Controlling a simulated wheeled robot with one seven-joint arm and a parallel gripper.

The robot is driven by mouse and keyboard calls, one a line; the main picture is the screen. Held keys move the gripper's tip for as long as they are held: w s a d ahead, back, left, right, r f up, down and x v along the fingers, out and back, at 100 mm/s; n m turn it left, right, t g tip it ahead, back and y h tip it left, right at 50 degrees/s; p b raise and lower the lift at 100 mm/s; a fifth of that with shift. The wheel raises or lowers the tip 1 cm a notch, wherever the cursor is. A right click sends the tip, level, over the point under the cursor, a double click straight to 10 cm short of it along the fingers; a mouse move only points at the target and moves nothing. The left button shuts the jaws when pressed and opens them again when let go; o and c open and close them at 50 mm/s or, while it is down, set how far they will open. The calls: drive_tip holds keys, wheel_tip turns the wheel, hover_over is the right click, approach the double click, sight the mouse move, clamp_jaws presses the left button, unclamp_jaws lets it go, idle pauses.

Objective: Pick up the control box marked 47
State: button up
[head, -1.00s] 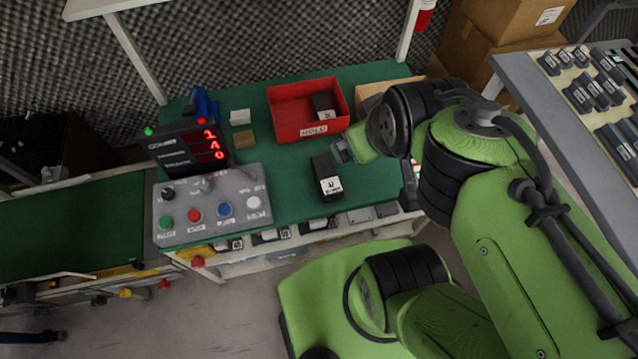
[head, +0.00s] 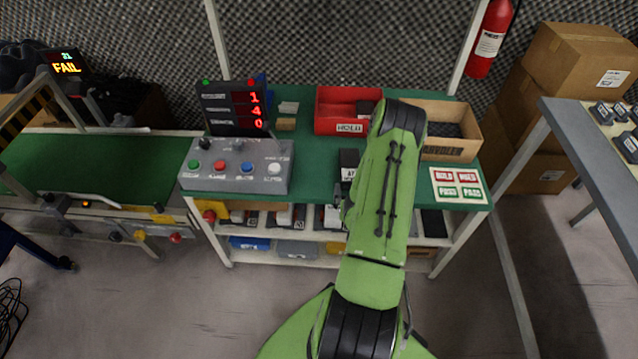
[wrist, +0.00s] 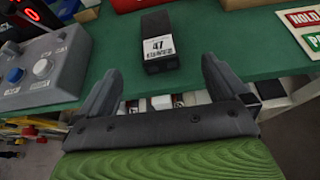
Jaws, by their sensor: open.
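The control box marked 47 (wrist: 160,42) is a black box with a white label. It lies on the green worktop (wrist: 105,45), near the front edge. In the head view the box (head: 348,160) is partly hidden behind my arm. My gripper (wrist: 162,80) is open in the wrist view, with its two dark fingers apart and nothing between them. The box is ahead of the fingertips, roughly centred between them and not touching them. In the head view my arm hides most of the gripper.
A grey button panel (head: 235,167) and a red-digit display (head: 232,107) stand left of the box. A red HOLD bin (head: 342,112) and a cardboard ANVOLER box (head: 450,148) stand behind and right. A sign card (head: 458,185) lies at the right. Shelves with boxes sit below the worktop.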

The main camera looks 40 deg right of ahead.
approach(351, 168)
drive_tip(key=shift+w+d+f+n+p, duration=0.35)
drive_tip(key=shift+w+d, duration=0.2)
drive_tip(key=shift+w, duration=0.2)
drive_tip(key=shift+d+f+p, duration=0.25)
drive_tip(key=shift+f+p, duration=0.1)
drive_tip(key=shift+f, duration=0.05)
drive_tip(key=shift+w+d+f+p, duration=0.15)
drive_tip(key=shift+w+d+p, duration=0.1)
drive_tip(key=shift+p, duration=0.1)
drive_tip(key=shift+w+d+p, duration=0.4)
drive_tip(key=shift+w+d, duration=0.05)
drive_tip(key=shift+w, duration=0.05)
drive_tip(key=p+x, duration=0.1)
drive_tip(key=x, duration=0.4)
drive_tip(key=shift+w, duration=0.1)
drive_tip(key=c, duration=1.3)
